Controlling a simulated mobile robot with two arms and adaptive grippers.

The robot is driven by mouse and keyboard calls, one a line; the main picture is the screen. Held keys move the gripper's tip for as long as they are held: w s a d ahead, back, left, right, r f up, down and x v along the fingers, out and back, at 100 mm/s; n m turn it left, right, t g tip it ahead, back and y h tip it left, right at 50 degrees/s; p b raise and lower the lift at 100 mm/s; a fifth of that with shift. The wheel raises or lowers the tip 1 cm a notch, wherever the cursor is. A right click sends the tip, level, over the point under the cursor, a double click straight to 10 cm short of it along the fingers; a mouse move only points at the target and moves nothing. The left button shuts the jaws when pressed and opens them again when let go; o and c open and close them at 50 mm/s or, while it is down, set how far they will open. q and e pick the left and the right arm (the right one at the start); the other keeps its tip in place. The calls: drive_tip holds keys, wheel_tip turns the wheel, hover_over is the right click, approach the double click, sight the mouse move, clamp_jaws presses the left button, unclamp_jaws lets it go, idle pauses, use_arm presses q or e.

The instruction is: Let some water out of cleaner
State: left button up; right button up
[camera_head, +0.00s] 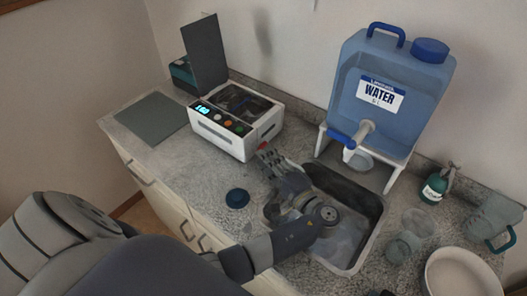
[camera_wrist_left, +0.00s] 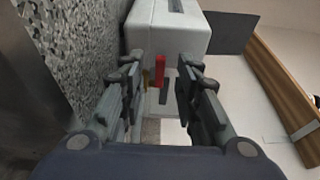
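The cleaner (camera_head: 232,145) is a white box with a lit display, coloured buttons and a raised dark lid, on the counter behind the sink. A red valve lever (camera_wrist_left: 159,73) sticks out from its side, with a brass-coloured part beside it in the left wrist view. The cleaner's white body (camera_wrist_left: 167,27) fills the top of that view. My left gripper (camera_head: 266,152) reaches over the sink to the cleaner's right side. In the left wrist view its fingers (camera_wrist_left: 157,92) are apart, with the lever seen between them; I cannot tell whether they touch it. My right gripper is not in view.
The sink (camera_head: 358,208) lies under my left arm. A blue water container (camera_head: 395,75) stands on a white stand behind it. A dark blue round cap (camera_head: 237,198) lies left of the sink. A green bottle (camera_head: 433,188), jug (camera_head: 492,220) and white bowl (camera_head: 462,272) crowd the right.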

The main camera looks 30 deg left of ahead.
use_arm(q)
drive_tip(key=shift+x, duration=1.25)
clamp_jaws()
drive_tip(key=shift+p, duration=0.3)
drive_tip(key=shift+s+a+r+m+t+h+p, duration=0.1)
drive_tip(key=shift+m+t+h+p, duration=0.05)
drive_tip(key=shift+m+t+p, duration=0.15)
drive_tip(key=shift+s+a+m+t+h+p, duration=0.1)
drive_tip(key=shift+m+t+h+p, duration=0.1)
drive_tip(key=shift+t, duration=0.2)
drive_tip(key=shift+w+a+t, duration=0.1)
drive_tip(key=shift+t, duration=0.2)
unclamp_jaws()
